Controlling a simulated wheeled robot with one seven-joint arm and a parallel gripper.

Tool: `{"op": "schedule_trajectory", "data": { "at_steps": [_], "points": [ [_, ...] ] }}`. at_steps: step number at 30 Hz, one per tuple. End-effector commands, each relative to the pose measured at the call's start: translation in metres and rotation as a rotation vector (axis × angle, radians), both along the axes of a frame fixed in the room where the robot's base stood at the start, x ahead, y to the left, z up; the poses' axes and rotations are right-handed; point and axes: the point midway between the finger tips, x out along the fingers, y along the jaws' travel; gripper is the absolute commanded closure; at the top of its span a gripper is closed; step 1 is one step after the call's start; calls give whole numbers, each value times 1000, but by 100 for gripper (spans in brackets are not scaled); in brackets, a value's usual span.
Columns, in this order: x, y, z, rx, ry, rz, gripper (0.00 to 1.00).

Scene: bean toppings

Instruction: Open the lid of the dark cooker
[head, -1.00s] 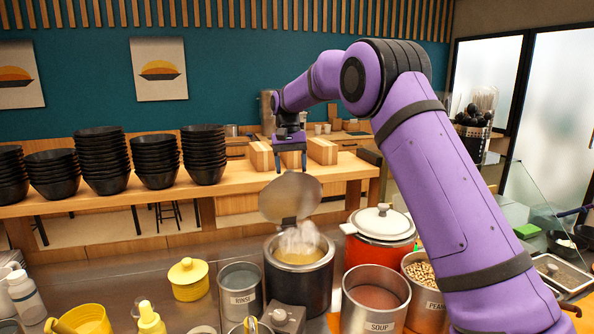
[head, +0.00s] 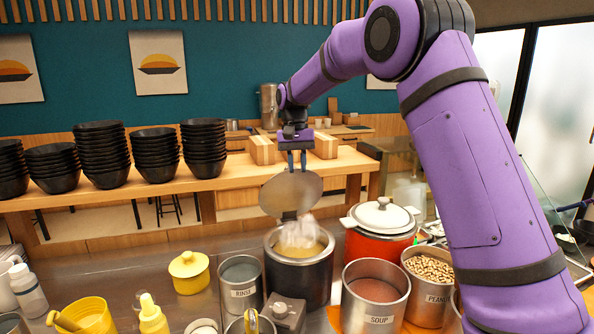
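The dark cooker (head: 301,283) stands on the metal counter in the middle of the head view. Its round metal lid (head: 291,194) stands raised at the cooker's back edge, so the pot is open. Steam rises over pale yellow contents (head: 299,250) inside. My gripper (head: 297,161) hangs fingers down above the lid's upper edge, with two dark fingers apart and nothing visible between them. I cannot tell whether a finger touches the lid.
An orange pot with a white lid (head: 382,215), a soup container (head: 376,298) and a peanut container (head: 430,277) stand right of the cooker. A rinse container (head: 241,282) and a yellow lidded pot (head: 189,272) stand left. Stacks of black bowls (head: 203,148) line the wooden shelf behind.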

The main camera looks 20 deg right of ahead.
Motion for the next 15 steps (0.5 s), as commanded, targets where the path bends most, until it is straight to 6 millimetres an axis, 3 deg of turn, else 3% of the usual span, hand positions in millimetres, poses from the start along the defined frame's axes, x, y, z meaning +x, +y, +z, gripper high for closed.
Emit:
{"op": "schedule_trajectory", "data": {
  "at_steps": [1, 3, 15],
  "points": [
    [-2, 0, -1, 6, -28, 4, 91],
    [-4, 0, -6, 16, -85, 14, 100],
    [-20, -1, -36, 65, -528, 92, 100]
  ]
}}
